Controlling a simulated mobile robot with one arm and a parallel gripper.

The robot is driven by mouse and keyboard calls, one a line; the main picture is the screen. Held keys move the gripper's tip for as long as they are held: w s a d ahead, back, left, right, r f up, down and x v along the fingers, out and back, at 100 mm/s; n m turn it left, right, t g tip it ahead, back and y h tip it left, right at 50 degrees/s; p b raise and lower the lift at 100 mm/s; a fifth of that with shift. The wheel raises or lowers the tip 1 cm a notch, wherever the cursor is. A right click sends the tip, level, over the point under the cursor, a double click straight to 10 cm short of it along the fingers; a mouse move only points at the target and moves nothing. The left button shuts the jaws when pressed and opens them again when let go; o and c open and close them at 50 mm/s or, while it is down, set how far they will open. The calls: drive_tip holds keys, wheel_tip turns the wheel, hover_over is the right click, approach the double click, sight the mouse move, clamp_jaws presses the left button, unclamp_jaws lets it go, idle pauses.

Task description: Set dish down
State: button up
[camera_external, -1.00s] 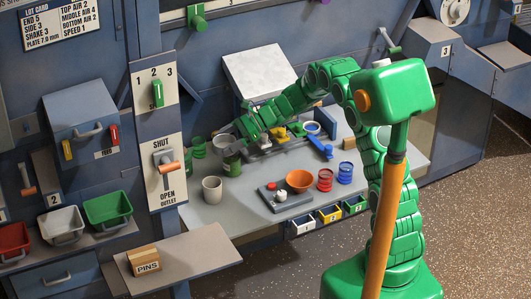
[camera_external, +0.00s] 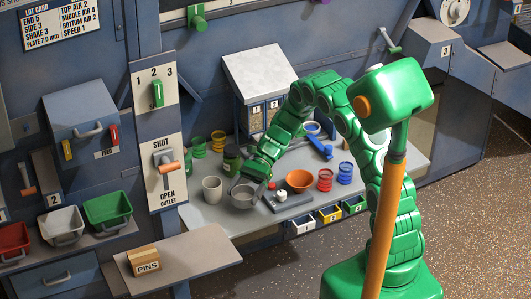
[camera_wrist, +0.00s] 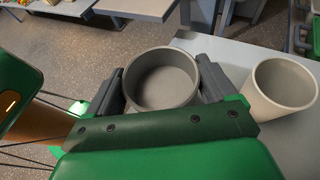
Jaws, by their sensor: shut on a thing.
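The dish (camera_external: 243,197) is a round grey bowl near the front edge of the grey worktable, just right of a pale cup (camera_external: 212,188). My gripper (camera_external: 247,188) comes down on it from the back right. In the wrist view the dish (camera_wrist: 162,98) is upright and looks empty, with the dark fingers of my gripper (camera_wrist: 163,78) closed against its two sides. The cup (camera_wrist: 281,88) stands at the right there, apart from the dish. The dish is at or just above the table top; I cannot tell whether it touches.
A dark tray (camera_external: 288,203) with a small white-topped piece lies close on the right, beside an orange bowl (camera_external: 299,180). Red rings (camera_external: 325,180) and blue rings (camera_external: 345,173) stand further right. A green jar (camera_external: 232,158) stands behind. Table (camera_external: 205,215) is bare in front of the cup.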

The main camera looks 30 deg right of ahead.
sight(245, 214)
drive_tip(key=shift+f, duration=2.9)
drive_tip(key=shift+f, duration=0.5)
